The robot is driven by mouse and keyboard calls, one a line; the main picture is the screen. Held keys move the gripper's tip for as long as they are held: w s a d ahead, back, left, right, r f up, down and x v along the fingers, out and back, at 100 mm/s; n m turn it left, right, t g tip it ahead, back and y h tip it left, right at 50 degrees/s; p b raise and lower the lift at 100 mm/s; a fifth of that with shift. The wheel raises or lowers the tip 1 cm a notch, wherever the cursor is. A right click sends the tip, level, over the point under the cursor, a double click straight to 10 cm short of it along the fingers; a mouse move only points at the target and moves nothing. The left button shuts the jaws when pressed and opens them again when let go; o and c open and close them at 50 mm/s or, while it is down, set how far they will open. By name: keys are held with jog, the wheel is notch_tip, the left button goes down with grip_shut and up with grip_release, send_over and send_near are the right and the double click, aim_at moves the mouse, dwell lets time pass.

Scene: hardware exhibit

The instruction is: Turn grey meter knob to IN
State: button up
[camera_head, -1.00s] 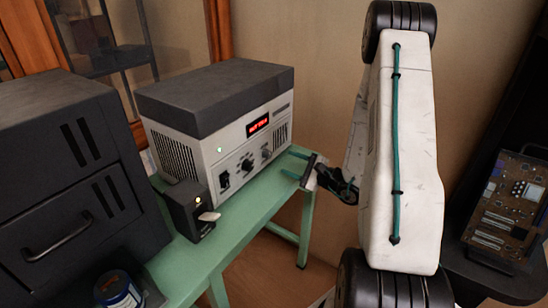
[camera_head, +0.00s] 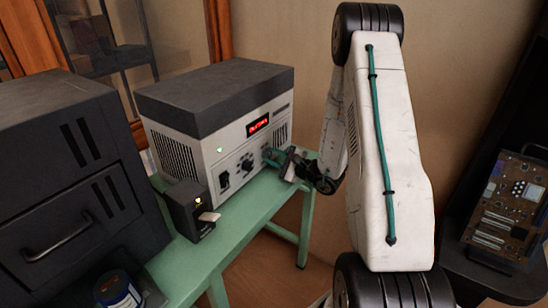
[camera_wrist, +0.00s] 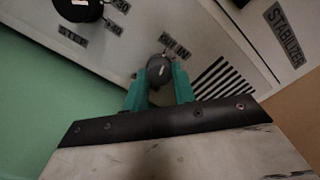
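The stabilizer (camera_head: 182,115) is a pale box with a dark top, standing on the green table. Its grey meter knob (camera_wrist: 159,70) shows in the wrist view, with a light mark on its face. Lettering ending in "IN" (camera_wrist: 177,48) is printed just above and right of it. My gripper (camera_wrist: 159,82) has teal fingers spread apart, one on each side of the knob; I cannot tell whether they touch it. In the head view my gripper (camera_head: 273,156) is at the right part of the front panel and hides the knob there.
A larger black knob (camera_wrist: 78,8) sits left of the grey one in the wrist view. The panel has a lit red display (camera_head: 258,124) and a switch (camera_head: 224,180). A small dark box (camera_head: 186,208) stands in front. A dark cabinet (camera_head: 70,170) is at left.

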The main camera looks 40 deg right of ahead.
jog(key=shift+c, duration=0.7)
jog(key=shift+m, duration=0.3)
jog(key=m, duration=0.2)
jog(key=shift+m, duration=2.6)
jog(key=o, duration=1)
